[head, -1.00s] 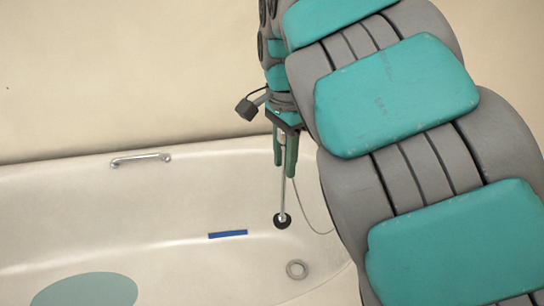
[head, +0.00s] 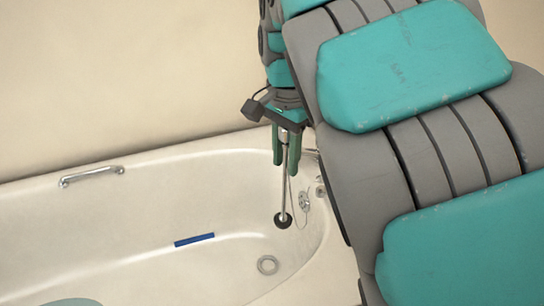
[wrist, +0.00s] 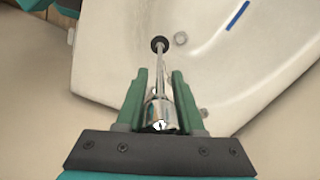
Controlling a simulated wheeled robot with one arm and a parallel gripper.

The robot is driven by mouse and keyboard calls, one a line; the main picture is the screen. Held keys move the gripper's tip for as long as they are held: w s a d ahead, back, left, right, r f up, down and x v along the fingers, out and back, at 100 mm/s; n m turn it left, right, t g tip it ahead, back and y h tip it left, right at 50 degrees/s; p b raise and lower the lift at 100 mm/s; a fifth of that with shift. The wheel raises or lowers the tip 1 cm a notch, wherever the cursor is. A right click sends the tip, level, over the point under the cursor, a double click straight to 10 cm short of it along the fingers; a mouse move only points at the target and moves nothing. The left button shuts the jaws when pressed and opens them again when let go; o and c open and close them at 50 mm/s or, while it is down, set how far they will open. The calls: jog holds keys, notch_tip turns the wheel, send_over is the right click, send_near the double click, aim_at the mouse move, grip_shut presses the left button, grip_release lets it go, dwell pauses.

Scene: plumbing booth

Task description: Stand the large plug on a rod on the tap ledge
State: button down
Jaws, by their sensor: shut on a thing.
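My gripper (head: 286,157) is shut on the upper end of the plug's metal rod (head: 285,188). The rod hangs down nearly upright, with the black large plug (head: 283,220) at its lower end, over the tap end of the tub. In the wrist view the rod runs away from between the green fingers of my gripper (wrist: 162,85) to the black plug (wrist: 159,44). The tap ledge is largely hidden behind my arm in the head view. A thin chain or wire hangs beside the rod.
The white bathtub (head: 150,210) has a chrome grab handle (head: 91,176) on its far rim and a round drain (head: 268,265) in its floor. A blue strip (head: 194,240) lies inside the tub. Metal fittings (head: 305,200) show at the tub's right end.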

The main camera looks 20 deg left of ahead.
jog(key=w+d+f+b, duration=0.2)
jog(key=d, duration=1)
jog(key=w+d+f+b, duration=0.1)
jog(key=w+d+f, duration=0.1)
jog(key=d, duration=1)
jog(key=shift+d+b, duration=0.3)
jog(key=shift+b, duration=0.05)
dwell(0.6)
jog(key=shift+w+f, duration=0.1)
jog(key=shift+f, duration=0.15)
dwell(0.8)
jog(key=shift+c, duration=2.2)
grip_release()
jog(key=shift+r, duration=0.1)
